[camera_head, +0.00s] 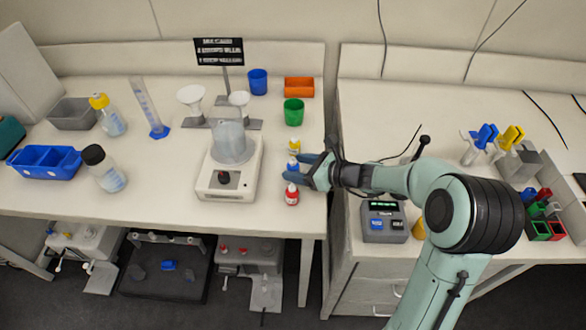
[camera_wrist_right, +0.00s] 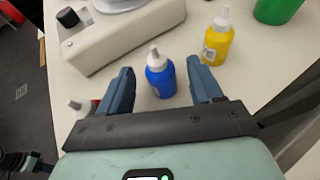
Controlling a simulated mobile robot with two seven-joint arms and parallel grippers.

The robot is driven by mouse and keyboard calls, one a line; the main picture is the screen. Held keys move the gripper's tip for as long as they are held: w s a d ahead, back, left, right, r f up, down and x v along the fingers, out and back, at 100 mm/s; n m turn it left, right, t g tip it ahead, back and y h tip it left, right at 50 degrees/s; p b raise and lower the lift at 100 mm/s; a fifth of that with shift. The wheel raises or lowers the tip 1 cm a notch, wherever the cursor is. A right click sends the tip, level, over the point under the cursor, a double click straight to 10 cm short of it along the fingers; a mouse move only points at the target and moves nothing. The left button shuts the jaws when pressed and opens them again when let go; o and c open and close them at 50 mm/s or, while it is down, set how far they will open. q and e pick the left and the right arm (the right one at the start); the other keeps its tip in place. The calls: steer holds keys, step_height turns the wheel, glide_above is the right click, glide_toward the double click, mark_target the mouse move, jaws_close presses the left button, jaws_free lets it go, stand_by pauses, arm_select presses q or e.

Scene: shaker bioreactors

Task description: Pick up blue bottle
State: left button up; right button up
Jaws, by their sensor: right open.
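The blue bottle (camera_wrist_right: 160,78) with a white nozzle cap stands upright on the table in the right wrist view. My right gripper (camera_wrist_right: 160,68) is open, with one finger on either side of it and a visible gap to each. In the head view my right gripper (camera_head: 295,167) reaches in from the right at the left table's right edge, and its fingers largely hide the blue bottle. A yellow bottle (camera_wrist_right: 218,42) stands just beyond the right finger. A red bottle (camera_head: 291,196) stands on the near side.
A white stirrer device (camera_head: 229,178) with a beaker stands left of the bottles.

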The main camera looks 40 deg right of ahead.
steer(key=x, duration=0.4)
steer(key=c, duration=0.9)
steer(key=shift+c, duration=0.2)
arm_select(q)
steer(key=r+p, duration=0.1)
steer(key=w+r+p, duration=0.1)
steer(key=shift+r, duration=0.35)
arm_select(e)
step_height(320, 180, up, 10)
